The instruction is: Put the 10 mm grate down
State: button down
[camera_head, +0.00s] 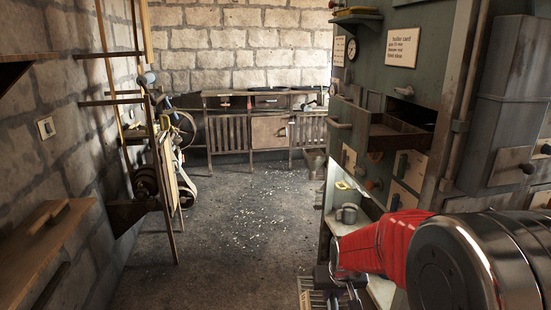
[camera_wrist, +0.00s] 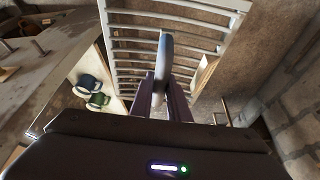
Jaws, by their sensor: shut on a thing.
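The grate (camera_wrist: 122,50) is a pale metal frame with several parallel bars. It fills the upper middle of the wrist view, and its edge shows at the bottom of the head view (camera_head: 318,298). A small tan plate (camera_wrist: 205,73) sits along its right side. My gripper (camera_wrist: 163,85) is shut on a grey upright piece of the grate. In the head view my gripper (camera_head: 342,284) is low, at the bottom right of centre, in front of the green cabinet. The floor shows between the bars. I cannot tell how high the grate hangs. Its 10 mm marking is not readable.
A green cabinet (camera_head: 380,75) with an open drawer (camera_head: 398,132) stands at right. A wooden shelf (camera_head: 45,235) and ladder are at left. A bench (camera_head: 262,125) is at the back. The floor (camera_head: 225,225) between is clear apart from pale debris.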

dwell(0.3)
jog(key=s+f, duration=0.3)
jog(key=f, duration=1)
jog(key=shift+s+f, duration=0.3)
jog(key=shift+f, duration=0.05)
jog(key=shift+s, duration=0.1)
